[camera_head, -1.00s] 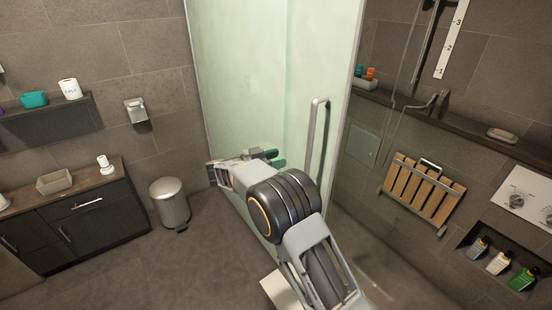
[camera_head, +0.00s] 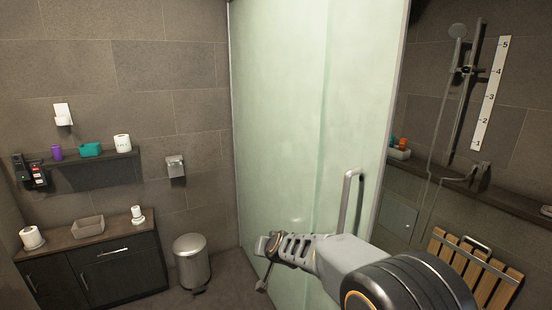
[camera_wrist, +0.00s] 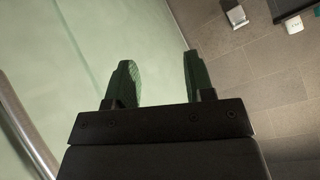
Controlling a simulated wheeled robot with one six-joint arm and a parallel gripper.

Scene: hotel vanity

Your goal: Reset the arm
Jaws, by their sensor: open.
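My arm reaches from the lower right of the head view in front of a frosted glass shower panel (camera_head: 290,130). My gripper shows in the wrist view (camera_wrist: 160,82) with its two green-lined fingers apart and nothing between them. In the head view the gripper end (camera_head: 265,262) points left and down, and its fingers are too small to make out clearly. A metal door handle (camera_head: 348,200) stands upright just above my arm in the head view. The handle or a similar metal bar (camera_wrist: 25,125) shows at the left of the wrist view, apart from the fingers.
A dark cabinet (camera_head: 97,277) with a basket (camera_head: 88,228) and rolls stands at the left, below a shelf (camera_head: 90,174). A metal bin (camera_head: 191,262) stands between cabinet and glass. A slatted wooden seat (camera_head: 470,268) and shower rail (camera_head: 465,100) are at the right.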

